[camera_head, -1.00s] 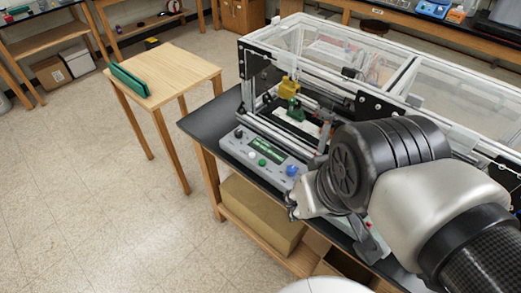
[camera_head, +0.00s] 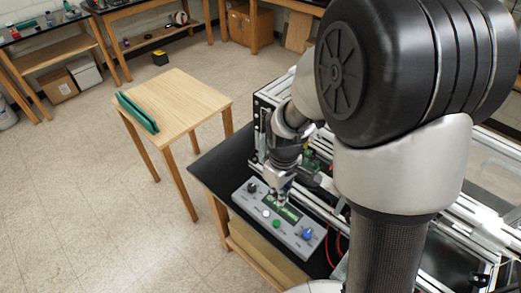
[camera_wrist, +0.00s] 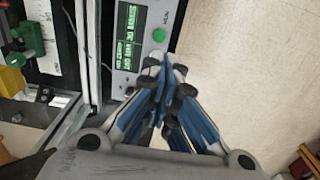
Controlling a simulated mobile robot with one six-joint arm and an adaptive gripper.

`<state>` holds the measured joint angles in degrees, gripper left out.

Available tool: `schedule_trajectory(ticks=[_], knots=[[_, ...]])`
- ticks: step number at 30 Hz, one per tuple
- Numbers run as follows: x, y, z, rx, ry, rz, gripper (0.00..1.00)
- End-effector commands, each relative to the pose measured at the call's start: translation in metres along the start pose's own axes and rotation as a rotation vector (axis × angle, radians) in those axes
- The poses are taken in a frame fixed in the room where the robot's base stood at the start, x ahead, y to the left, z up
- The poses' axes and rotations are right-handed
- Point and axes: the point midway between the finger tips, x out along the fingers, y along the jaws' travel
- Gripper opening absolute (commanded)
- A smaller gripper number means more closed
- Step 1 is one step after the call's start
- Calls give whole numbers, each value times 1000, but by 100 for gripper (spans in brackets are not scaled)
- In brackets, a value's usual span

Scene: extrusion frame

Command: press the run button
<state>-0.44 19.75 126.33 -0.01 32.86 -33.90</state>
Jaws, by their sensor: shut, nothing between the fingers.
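The grey control panel (camera_head: 290,238) lies on the black bench top. Its green button (camera_head: 276,223) sits below the lit green display (camera_head: 285,207), right of a white button (camera_head: 266,212). In the wrist view the green button (camera_wrist: 159,35) stands beside a small label that seems to read RUN, next to the display (camera_wrist: 130,38). My gripper (camera_head: 281,195) is over the panel near the display's upper edge. In the wrist view its blue fingers (camera_wrist: 163,68) are shut and empty, with the tips just below the green button; contact cannot be told. The fingers hide part of the panel there.
A blue knob (camera_head: 306,233) and a black knob (camera_head: 252,187) stand up from the panel. The extrusion frame (camera_head: 262,130) rises behind it, with a green part (camera_wrist: 12,82) inside. A wooden table (camera_head: 180,100) with a green holder (camera_head: 137,112) stands left, apart from the bench.

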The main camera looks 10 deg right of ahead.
Motion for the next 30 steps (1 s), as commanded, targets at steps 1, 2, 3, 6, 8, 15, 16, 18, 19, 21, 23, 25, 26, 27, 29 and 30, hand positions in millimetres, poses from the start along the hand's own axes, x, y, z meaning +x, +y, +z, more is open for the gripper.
schedule_trajectory(ticks=[1,2,3,6,8,15,16,18,19,21,23,25,26,27,29,30], knots=[[4,0,-1,-12,-8,-6,0],[6,1,-1,-18,-11,-7,0],[8,1,-2,-23,-13,-9,0],[11,1,-2,-30,-16,-11,0],[12,1,-2,-31,-16,-11,0],[12,1,-2,-30,-15,-11,0],[13,1,-2,-30,-16,-11,0],[17,1,-2,-29,-17,-12,0],[20,1,-2,-29,-18,-12,0],[29,1,-2,-29,-18,-12,0],[40,0,-1,-29,-19,-13,0],[54,0,-1,-29,-20,-14,0],[61,0,0,-29,-20,-14,0],[70,0,0,-29,-20,-14,0],[84,0,0,-29,-20,-14,0],[92,0,0,-29,-20,-14,0]])
